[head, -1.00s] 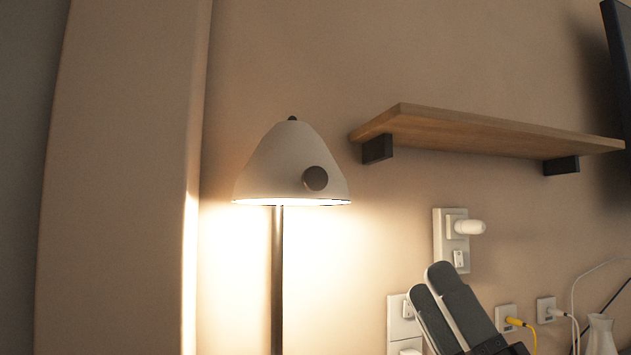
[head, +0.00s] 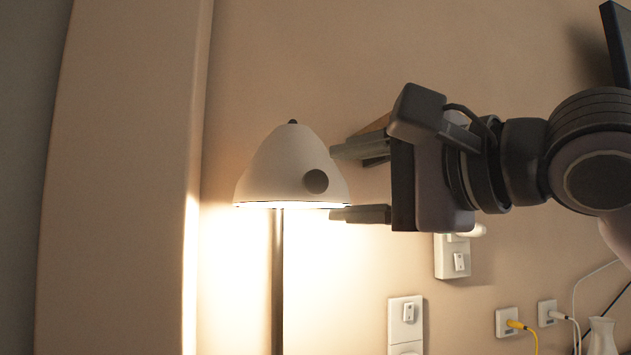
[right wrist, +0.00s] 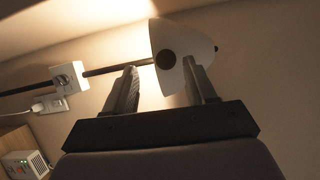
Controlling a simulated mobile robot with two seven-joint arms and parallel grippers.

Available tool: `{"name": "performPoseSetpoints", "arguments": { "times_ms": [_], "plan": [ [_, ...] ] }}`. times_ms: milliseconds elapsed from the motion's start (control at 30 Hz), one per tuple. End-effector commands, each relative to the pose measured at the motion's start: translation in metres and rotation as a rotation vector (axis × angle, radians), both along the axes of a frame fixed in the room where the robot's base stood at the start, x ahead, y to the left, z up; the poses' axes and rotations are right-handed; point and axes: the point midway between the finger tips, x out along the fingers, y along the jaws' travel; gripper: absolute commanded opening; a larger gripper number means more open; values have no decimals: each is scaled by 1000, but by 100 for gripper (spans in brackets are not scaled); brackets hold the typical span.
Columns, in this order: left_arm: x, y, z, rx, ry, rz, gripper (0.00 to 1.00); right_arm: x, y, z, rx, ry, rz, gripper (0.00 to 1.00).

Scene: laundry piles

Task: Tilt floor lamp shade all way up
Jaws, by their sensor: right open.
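The floor lamp's white cone shade (head: 285,165) points its lit opening down, atop a thin metal pole (head: 277,285). A round dark knob (head: 316,181) is on the shade's right front. My right gripper (head: 345,182) is open, just right of the shade, its fingers pointing left, one above the other. In the right wrist view the shade (right wrist: 192,62) shows beyond and partly behind the open fingers (right wrist: 165,85). I cannot tell whether the fingers touch it. My left gripper is not in view.
Wall switches (head: 405,315) and sockets with plugged cables (head: 512,322) are lower right, near a white vase (head: 601,337). The wall left of the lamp is clear.

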Motion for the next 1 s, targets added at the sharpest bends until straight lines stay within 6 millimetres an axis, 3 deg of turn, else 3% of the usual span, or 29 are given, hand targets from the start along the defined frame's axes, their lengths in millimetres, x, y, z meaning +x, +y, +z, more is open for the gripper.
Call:
{"name": "performPoseSetpoints", "arguments": {
  "times_ms": [167, 600, 933, 967, 1000],
  "plan": [
    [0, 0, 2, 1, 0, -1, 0, 8, -3, 8, -26, -25, -52, 56],
    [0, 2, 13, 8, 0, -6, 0, 52, 36, 7, -23, -22, -46, 56],
    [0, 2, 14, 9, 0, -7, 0, 56, 39, 6, -22, -23, -46, 56],
    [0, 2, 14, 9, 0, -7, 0, 56, 39, 6, -22, -23, -46, 52],
    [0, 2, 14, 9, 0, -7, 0, 56, 39, 6, -22, -23, -46, 39]
  ]
}}
